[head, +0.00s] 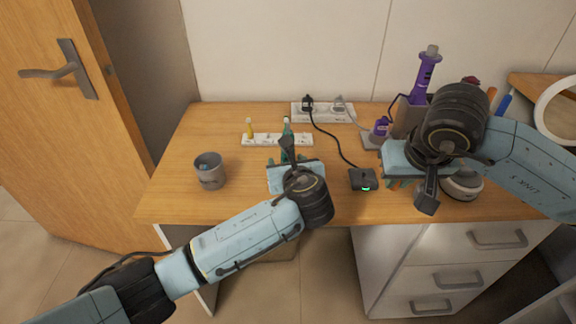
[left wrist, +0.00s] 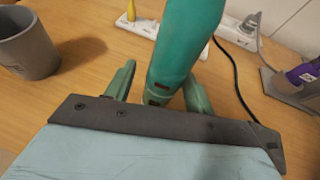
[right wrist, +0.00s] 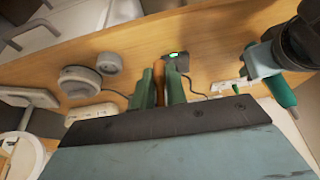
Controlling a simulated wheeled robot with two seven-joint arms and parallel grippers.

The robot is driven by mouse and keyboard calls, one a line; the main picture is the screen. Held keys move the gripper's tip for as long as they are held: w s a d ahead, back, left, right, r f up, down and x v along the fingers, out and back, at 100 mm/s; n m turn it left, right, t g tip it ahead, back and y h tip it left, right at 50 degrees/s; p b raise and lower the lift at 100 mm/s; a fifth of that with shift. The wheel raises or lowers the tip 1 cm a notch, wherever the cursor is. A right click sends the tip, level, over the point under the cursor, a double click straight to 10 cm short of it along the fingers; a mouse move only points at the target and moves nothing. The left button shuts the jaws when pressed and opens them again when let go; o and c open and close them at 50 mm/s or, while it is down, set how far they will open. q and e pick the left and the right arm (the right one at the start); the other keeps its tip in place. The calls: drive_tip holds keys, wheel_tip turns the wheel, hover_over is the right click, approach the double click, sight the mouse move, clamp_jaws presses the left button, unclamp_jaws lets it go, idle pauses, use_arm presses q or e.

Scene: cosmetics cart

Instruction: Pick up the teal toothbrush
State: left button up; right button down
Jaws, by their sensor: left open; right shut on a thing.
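In the left wrist view the toothbrush (left wrist: 187,45) is large and close, in front of my open left gripper (left wrist: 158,88), with one finger on each side. My left gripper (head: 287,161) also shows in the head view, low beside the holder. The toothbrush (right wrist: 281,91) shows too in the right wrist view. My right gripper (right wrist: 160,85) is shut on a thin orange-brown thing (right wrist: 159,82), mostly hidden by the fingers.
A yellow toothbrush (head: 249,126) stands left in the holder. A grey cup (head: 210,171) is at the left. A black box with a green light (head: 363,180) and its cable lie between my arms. A power strip (head: 322,112) is behind; a purple device (head: 424,77) stands right.

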use_arm(q)
drive_tip(key=shift+w+a+f, duration=0.2)
drive_tip(key=shift+w+f, duration=0.05)
drive_tip(key=shift+w, duration=0.35)
use_arm(e)
drive_tip(key=shift+f, duration=0.35)
use_arm(q)
clamp_jaws()
